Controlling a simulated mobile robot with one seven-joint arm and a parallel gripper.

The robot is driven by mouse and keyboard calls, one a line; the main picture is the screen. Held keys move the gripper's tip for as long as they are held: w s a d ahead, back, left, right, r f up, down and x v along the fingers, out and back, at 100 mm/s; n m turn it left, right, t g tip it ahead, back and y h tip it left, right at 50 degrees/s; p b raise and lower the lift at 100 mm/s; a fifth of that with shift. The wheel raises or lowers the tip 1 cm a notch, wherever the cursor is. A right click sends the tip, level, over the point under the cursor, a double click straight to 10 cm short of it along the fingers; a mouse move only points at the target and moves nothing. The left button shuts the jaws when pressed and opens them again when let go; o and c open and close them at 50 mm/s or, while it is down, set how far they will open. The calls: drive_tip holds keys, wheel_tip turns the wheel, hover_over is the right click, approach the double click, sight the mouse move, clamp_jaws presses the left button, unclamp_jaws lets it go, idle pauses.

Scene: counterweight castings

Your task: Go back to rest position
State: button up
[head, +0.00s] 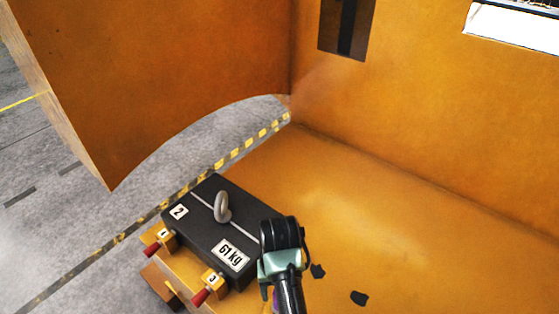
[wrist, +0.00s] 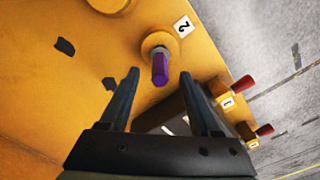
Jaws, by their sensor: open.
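My gripper (wrist: 160,73) is open in the wrist view, its two dark fingers apart. A purple hexagonal pin (wrist: 160,70) stands in a round yellow boss (wrist: 158,41) and shows between the fingertips; I cannot tell its distance from them. Nothing is seen gripped. In the head view my wrist hangs to the right of the black casting and the fingers are hidden. The black casting (head: 207,234) has a grey lifting eye (head: 222,206) and labels reading 2 and 61 kg. It sits on the orange-yellow deck (head: 330,195).
Two red-handled pins stand at the deck's near edge, one by the tag 1 (head: 153,250), one by the tag 3 (head: 201,297). A large orange panel (head: 140,80) hangs at the left, and an orange wall (head: 420,110) rises behind. The deck right of my arm is mostly clear.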

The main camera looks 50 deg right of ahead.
wheel_tip(320, 180, up, 6)
drive_tip(key=shift+f+p, duration=0.1)
drive_tip(key=shift+p, duration=0.25)
